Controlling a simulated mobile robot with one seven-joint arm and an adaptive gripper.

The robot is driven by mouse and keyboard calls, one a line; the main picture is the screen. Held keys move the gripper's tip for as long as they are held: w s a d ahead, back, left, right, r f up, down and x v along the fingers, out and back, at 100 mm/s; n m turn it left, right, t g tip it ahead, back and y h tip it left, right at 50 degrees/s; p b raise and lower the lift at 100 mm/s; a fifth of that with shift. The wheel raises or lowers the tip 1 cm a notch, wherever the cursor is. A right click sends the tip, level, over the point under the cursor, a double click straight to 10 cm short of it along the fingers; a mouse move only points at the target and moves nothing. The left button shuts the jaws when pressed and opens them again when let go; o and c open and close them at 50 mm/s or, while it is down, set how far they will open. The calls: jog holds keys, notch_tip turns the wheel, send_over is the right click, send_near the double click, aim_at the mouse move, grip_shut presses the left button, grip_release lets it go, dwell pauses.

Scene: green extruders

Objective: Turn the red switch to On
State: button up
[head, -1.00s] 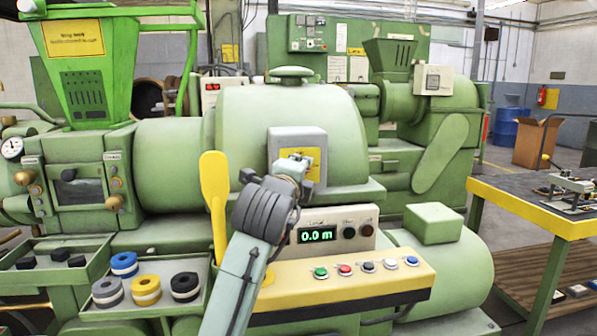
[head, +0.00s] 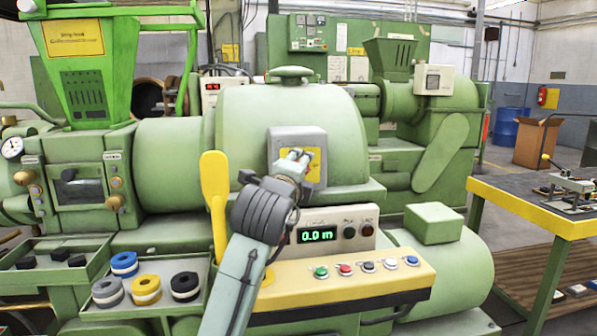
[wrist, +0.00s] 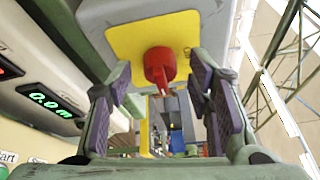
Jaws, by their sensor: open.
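The red switch (wrist: 160,67) is a knob on a yellow plate (wrist: 188,32) on the face of a grey box. In the head view the grey box (head: 280,139) stands on the front of the large green machine, and its yellow plate (head: 315,165) is partly covered by my gripper. The red knob cannot be made out there. My gripper (wrist: 163,88) is open and empty, with one finger on each side of the knob and gaps showing between. In the head view my gripper (head: 294,163) is in front of the box.
Below is a panel with a green digital display (head: 314,236) and a row of coloured push buttons (head: 345,270). A yellow lever (head: 215,190) stands left of my arm. Trays with tape rolls (head: 146,290) are at lower left. A yellow-edged table (head: 520,209) is at right.

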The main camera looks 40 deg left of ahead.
jog(key=v, duration=1.1)
jog(key=shift+s, duration=0.25)
jog(key=shift+d, duration=0.15)
